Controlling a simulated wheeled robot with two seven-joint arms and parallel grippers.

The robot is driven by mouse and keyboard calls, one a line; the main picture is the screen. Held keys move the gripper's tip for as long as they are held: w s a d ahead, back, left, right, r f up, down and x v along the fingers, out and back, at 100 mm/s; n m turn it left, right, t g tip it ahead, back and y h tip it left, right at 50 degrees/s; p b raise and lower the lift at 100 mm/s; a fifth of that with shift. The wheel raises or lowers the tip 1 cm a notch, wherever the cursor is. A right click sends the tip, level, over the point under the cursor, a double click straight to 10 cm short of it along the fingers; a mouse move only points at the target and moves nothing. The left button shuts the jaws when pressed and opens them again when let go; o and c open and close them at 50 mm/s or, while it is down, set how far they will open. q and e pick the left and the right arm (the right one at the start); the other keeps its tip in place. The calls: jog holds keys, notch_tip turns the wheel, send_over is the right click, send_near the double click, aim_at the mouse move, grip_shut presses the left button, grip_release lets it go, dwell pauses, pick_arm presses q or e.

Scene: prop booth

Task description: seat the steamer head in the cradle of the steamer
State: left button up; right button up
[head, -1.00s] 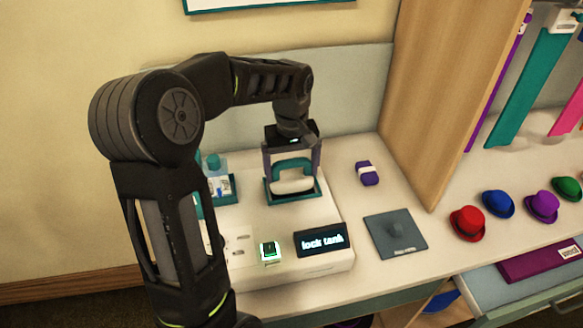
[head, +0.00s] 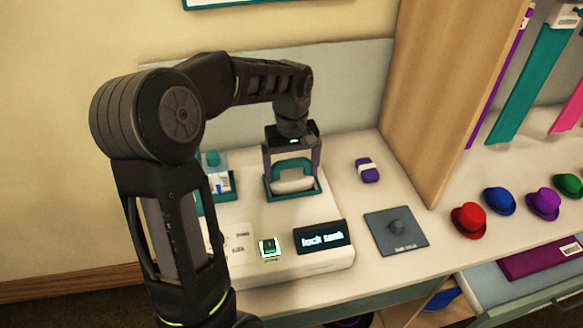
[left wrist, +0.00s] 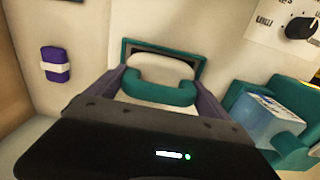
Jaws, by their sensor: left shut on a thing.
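The steamer head, a white body (head: 293,186) with a teal handle (left wrist: 158,90), is in my left gripper (head: 292,166). The gripper points down, shut on the head with a purple-grey finger on each side. The cradle, a teal rectangular frame (head: 271,196) on the white steamer (head: 325,268), lies around or just under the head. It also shows behind the head in the left wrist view (left wrist: 198,70). I cannot tell if the head rests fully down in it. The steamer's display (head: 322,237) reads "lock tank". My right gripper is not in view.
A clear blue-labelled tank (head: 218,180) stands in a teal holder left of the cradle. A green-lit switch (head: 269,247) is at the steamer's front. A purple-and-white block (head: 367,170), a grey plate (head: 400,235) and a wooden partition (head: 455,90) are to the right.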

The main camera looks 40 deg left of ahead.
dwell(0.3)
pick_arm(q)
jog(key=o, duration=1.8)
jog(key=shift+r, duration=3.95)
